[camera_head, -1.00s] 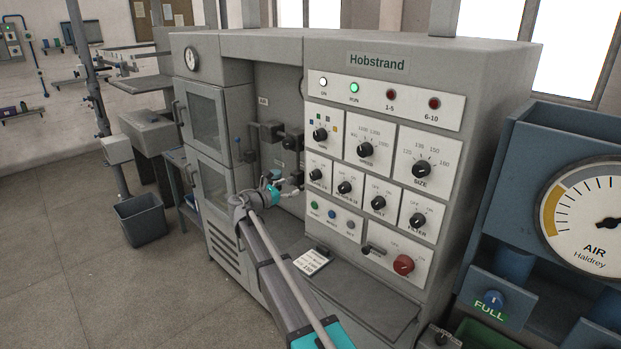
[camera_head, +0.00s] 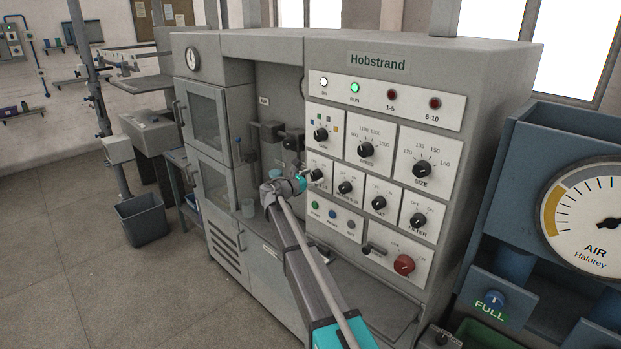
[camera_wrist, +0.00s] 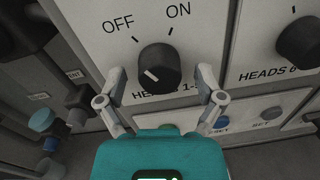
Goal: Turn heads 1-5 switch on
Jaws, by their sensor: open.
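The heads 1-5 switch (camera_wrist: 158,68) is a black round knob on a white plate marked OFF at upper left and ON at upper right in the wrist view. Its short white mark slants towards the OFF side. My gripper (camera_wrist: 161,72) is open, with one finger on each side of the knob and visible gaps between. The tips are close to the plate; contact is unclear. In the head view my gripper (camera_head: 302,182) is at the lower left plate of the panel and partly covers it. The 1-5 lamp (camera_head: 391,94) is dark red.
The heads 6-10 knob (camera_wrist: 300,40) is close on the right. Push buttons (camera_head: 332,214) lie just below, and a red knob (camera_head: 403,264) is lower right. Dark machine fittings (camera_wrist: 75,100) stand left of the plate. The green RUN lamp (camera_head: 354,87) is lit.

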